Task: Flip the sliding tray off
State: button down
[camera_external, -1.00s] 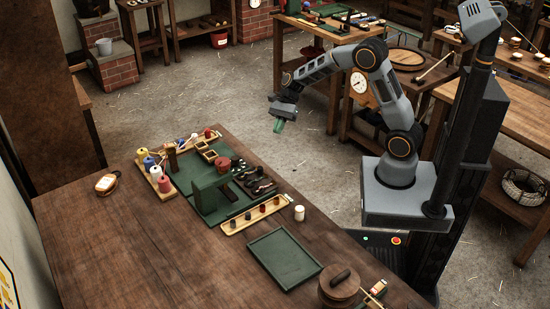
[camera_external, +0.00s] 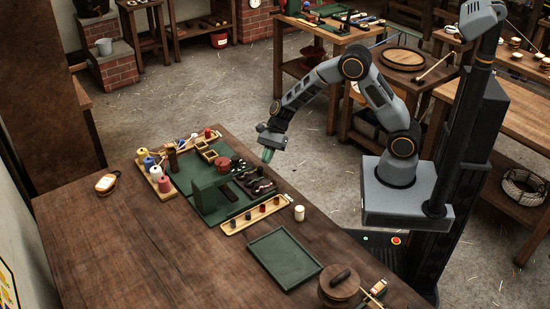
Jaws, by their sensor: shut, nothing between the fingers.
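A flat dark green tray (camera_external: 284,258) with a raised rim lies empty on the front right of the wooden table. It is the only plain tray I see; I cannot tell for sure that it is the sliding one. A green upright block or bracket (camera_external: 209,191) stands on a green board (camera_external: 184,176) farther back on the table. My gripper (camera_external: 267,156), with green fingertips, is shut and empty. It hangs tilted downward near the table's right edge, above and beyond the green board, apart from everything.
A light wooden rack (camera_external: 255,216) with several small pegs lies between board and tray. A white cylinder (camera_external: 299,213) stands beside it. Yellow, blue, white and red spools (camera_external: 164,184) stand at the board's left. A round lidded wooden pot (camera_external: 338,287) is at the front right. The table's left front is clear.

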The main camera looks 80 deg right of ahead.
jog(key=shift+w+a, duration=0.3)
jog(key=shift+a, duration=0.5)
